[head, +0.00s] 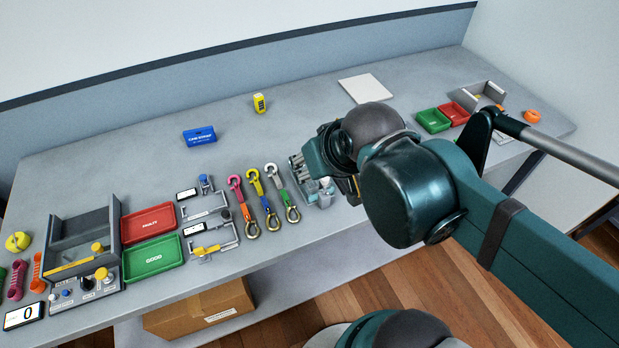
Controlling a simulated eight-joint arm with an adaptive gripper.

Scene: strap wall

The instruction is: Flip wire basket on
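No wire basket can be made out in the head view, and no label reading that is legible. My gripper (350,190) is over the middle of the bench, mostly hidden behind my own arm. Its fingers cannot be seen clearly, nor whether they hold anything.
A grey fixture (113,220), red tray (148,223) and green tray (153,257) stand left. Several hooked straps (253,195) lie left of my arm. A blue box (199,136), yellow item (259,103) and white pad (365,89) lie behind. The back middle is mostly clear.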

